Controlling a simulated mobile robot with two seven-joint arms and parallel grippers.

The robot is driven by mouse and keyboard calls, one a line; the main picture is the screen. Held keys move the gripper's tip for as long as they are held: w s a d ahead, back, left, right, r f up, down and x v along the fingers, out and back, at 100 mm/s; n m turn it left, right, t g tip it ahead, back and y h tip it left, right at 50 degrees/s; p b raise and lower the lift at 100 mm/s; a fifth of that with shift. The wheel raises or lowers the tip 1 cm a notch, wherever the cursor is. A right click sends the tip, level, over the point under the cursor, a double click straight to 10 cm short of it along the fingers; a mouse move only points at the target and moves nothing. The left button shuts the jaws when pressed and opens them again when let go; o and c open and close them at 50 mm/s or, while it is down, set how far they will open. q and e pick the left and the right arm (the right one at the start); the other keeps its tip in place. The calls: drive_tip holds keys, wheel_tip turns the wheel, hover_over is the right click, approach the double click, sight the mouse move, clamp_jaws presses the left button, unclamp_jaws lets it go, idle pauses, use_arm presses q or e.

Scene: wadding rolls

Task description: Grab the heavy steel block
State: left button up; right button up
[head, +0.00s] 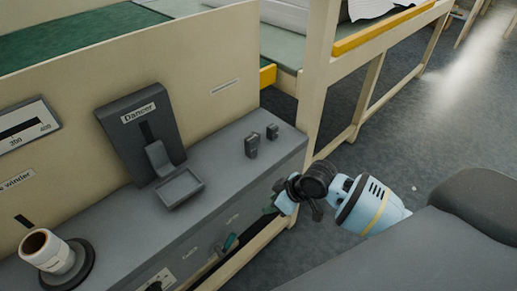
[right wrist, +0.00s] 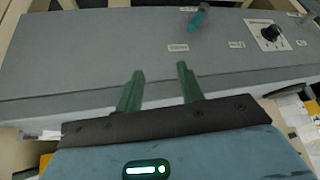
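Two small dark grey blocks stand upright on the grey machine top in the head view: a larger one (head: 251,146) and a smaller one (head: 272,131) to its right. I cannot tell which is the heavy steel block. My right gripper (head: 270,204) is beside the machine's front face, below and in front of the blocks, touching neither. In the right wrist view its two green fingers (right wrist: 157,75) are spread apart with nothing between them. The blocks do not show in that view. My left gripper is not in view.
A roll on a round holder (head: 78,266) stands at the lower left. A teal handle (right wrist: 199,18) sticks out of the front panel. A wooden post (head: 318,75) rises right of the blocks.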

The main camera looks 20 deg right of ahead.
drive_tip(key=s+a+f+m, duration=0.1)
drive_tip(key=s+a+f, duration=0.2)
drive_tip(key=s+f, duration=0.25)
drive_tip(key=s+f+m+t+h, duration=0.1)
drive_tip(key=s+f+m, duration=0.1)
drive_tip(key=s, duration=1)
drive_tip(key=s+f+m+t+h, duration=0.1)
drive_tip(key=s+f, duration=0.3)
drive_tip(key=s, duration=0.8)
drive_tip(key=shift+m+t+h, duration=0.3)
drive_tip(key=shift+m+t, duration=0.2)
drive_tip(key=shift+m, duration=0.2)
